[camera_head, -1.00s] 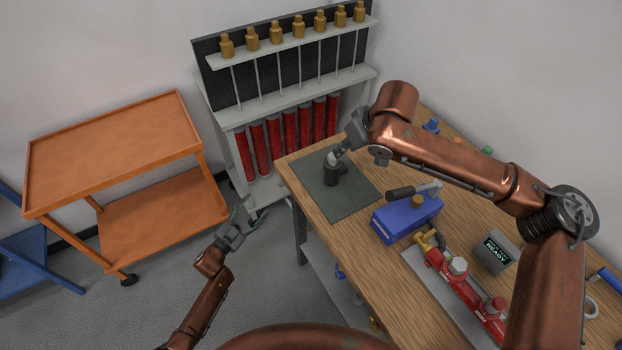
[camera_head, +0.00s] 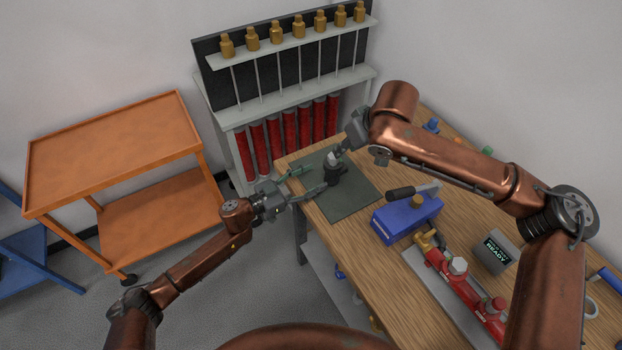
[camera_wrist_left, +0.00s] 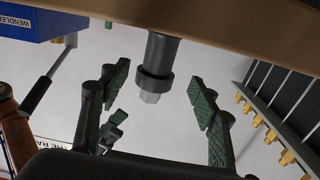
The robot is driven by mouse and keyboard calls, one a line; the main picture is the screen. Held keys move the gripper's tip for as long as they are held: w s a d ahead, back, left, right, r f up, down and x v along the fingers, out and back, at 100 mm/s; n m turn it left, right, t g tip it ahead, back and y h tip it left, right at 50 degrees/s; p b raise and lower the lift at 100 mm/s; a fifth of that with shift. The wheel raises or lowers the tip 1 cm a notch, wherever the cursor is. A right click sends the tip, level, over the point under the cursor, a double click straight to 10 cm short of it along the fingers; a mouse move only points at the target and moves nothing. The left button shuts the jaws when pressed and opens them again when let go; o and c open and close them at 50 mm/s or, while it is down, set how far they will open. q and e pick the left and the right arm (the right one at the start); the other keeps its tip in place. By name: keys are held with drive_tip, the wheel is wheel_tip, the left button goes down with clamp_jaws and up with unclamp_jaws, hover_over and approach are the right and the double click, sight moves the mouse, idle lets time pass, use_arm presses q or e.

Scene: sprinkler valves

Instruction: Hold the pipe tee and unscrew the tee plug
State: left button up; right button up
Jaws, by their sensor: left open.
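The pipe tee (camera_head: 333,176) is a dark upright fitting on the grey-green mat (camera_head: 352,204). A light grey hex tee plug (camera_wrist_left: 150,97) sits in its end below a dark collar (camera_wrist_left: 154,82), in the upside-down left wrist view. My left gripper (camera_head: 308,180) is open, its fingers level at the table edge and pointing at the tee. In the left wrist view its green-padded fingers (camera_wrist_left: 157,100) show on either side of the tee, apart from it. My right gripper (camera_head: 343,150) is close above the tee beside the plug; its fingers are mostly hidden.
A blue box (camera_head: 405,221) with a black-handled tool (camera_head: 402,192), a red valve manifold (camera_head: 465,285) and a grey display box (camera_head: 493,252) stand on the wooden table (camera_head: 360,275). A rack (camera_head: 285,88) with brass parts is behind. An orange cart (camera_head: 110,140) is left.

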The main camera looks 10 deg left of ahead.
sight(334, 169)
use_arm(q)
drive_tip(key=shift+w+d, duration=0.15)
drive_tip(key=shift+d, duration=0.4)
drive_tip(key=shift+x, duration=3.45)
drive_tip(key=shift+f, duration=0.15)
drive_tip(key=shift+c, duration=0.4)
clamp_jaws()
drive_tip(key=c, duration=0.6)
unclamp_jaws()
drive_tip(key=shift+c, duration=0.2)
drive_tip(key=c, duration=0.7)
drive_tip(key=shift+w, duration=0.1)
